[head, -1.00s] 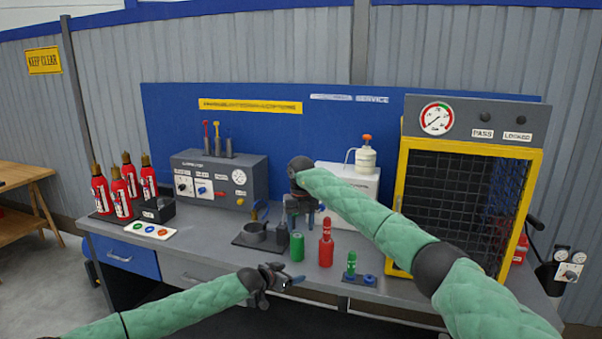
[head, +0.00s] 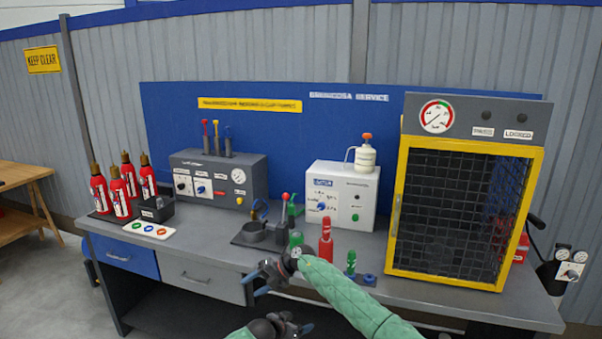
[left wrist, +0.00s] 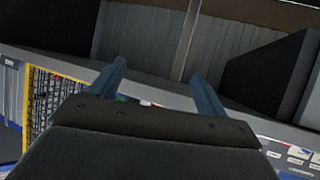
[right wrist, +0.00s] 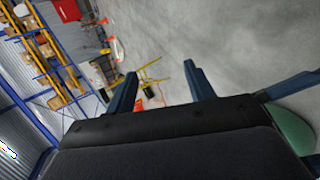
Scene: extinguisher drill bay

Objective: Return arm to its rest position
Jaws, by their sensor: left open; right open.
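My right gripper (head: 258,284) is open and empty in front of the bench's front edge. Its green-sleeved arm reaches in from the lower right. My left gripper (head: 300,326) is low at the bottom edge of the head view, below the right one, open and empty, with most of its arm out of frame. Open, empty fingers show in the left wrist view (left wrist: 160,88) and in the right wrist view (right wrist: 161,85). Neither gripper touches anything on the bench. The right forearm passes in front of the bench edge and hides part of it.
The grey bench (head: 205,243) carries red extinguishers (head: 120,197), a grey control box (head: 215,178), a white service unit (head: 340,200), a red cylinder (head: 326,246) and a yellow-framed cage (head: 391,235). A green cylinder (head: 296,240) stands partly hidden behind the right gripper. Floor at left is clear.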

